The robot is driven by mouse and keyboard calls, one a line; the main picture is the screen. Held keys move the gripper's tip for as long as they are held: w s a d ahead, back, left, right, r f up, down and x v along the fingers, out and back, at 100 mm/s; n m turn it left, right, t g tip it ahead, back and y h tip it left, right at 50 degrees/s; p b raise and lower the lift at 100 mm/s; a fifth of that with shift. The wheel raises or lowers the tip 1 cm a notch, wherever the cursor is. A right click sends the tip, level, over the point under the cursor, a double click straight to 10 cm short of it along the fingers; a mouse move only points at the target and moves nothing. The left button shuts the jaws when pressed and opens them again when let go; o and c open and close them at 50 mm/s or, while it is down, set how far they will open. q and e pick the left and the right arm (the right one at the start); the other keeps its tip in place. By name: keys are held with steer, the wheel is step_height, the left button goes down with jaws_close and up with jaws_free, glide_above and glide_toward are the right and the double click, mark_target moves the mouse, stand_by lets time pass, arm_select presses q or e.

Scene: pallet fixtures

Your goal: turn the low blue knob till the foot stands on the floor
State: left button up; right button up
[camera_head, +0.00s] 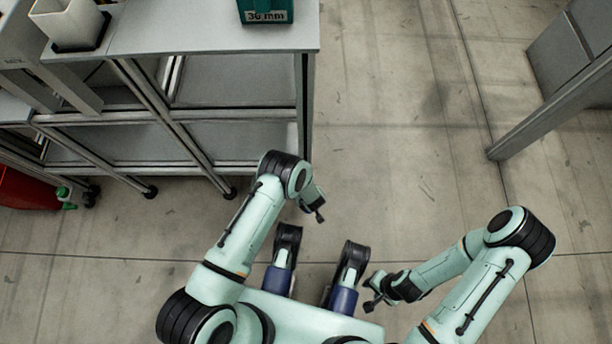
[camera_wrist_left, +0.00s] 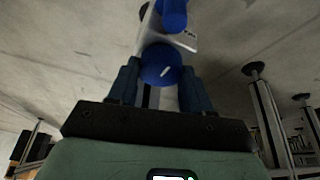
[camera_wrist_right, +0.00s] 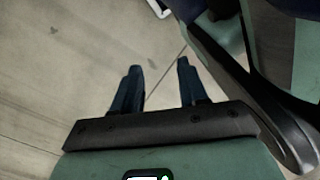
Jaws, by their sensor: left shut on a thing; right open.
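The low blue knob (camera_wrist_left: 160,66), round with a white mark on its face, shows in the left wrist view. My left gripper (camera_wrist_left: 156,80) is shut on it, one finger on each side. A pale metal bracket (camera_wrist_left: 182,40) and a second blue part (camera_wrist_left: 173,14) are just beyond the knob. The knob is not visible in the head view, where my left gripper (camera_head: 317,208) is low beside the table's right end. I cannot make out the foot of the task or its contact with the floor. My right gripper (camera_head: 372,295) is open and empty; its fingers show in the right wrist view (camera_wrist_right: 157,85).
A grey table (camera_head: 190,30) with lower shelves stands at the left, bearing a green box (camera_head: 265,10) and a white bin (camera_head: 72,22). A red container (camera_head: 25,190) is on the floor at the far left. A rail (camera_head: 555,115) stands at the right. The floor between is clear.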

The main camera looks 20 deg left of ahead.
arm_select(q)
steer(key=m+h+p, duration=0.1)
steer(key=m, duration=0.2)
steer(key=shift+s+a+m, duration=0.1)
steer(key=shift+m, duration=0.2)
steer(key=shift+m+t+h, duration=0.3)
steer(key=shift+m+h, duration=0.4)
steer(key=shift+m, duration=0.8)
arm_select(e)
steer(key=shift+w+a+r+t, duration=0.1)
steer(key=shift+w+r+t, duration=0.25)
steer(key=shift+w, duration=0.4)
steer(key=shift+w+a+r+t, duration=0.1)
steer(key=shift+w+r+t, duration=0.25)
steer(key=shift+w, duration=0.4)
steer(key=shift+r, duration=0.1)
arm_select(q)
steer(key=o, duration=1)
steer(key=shift+o, duration=0.2)
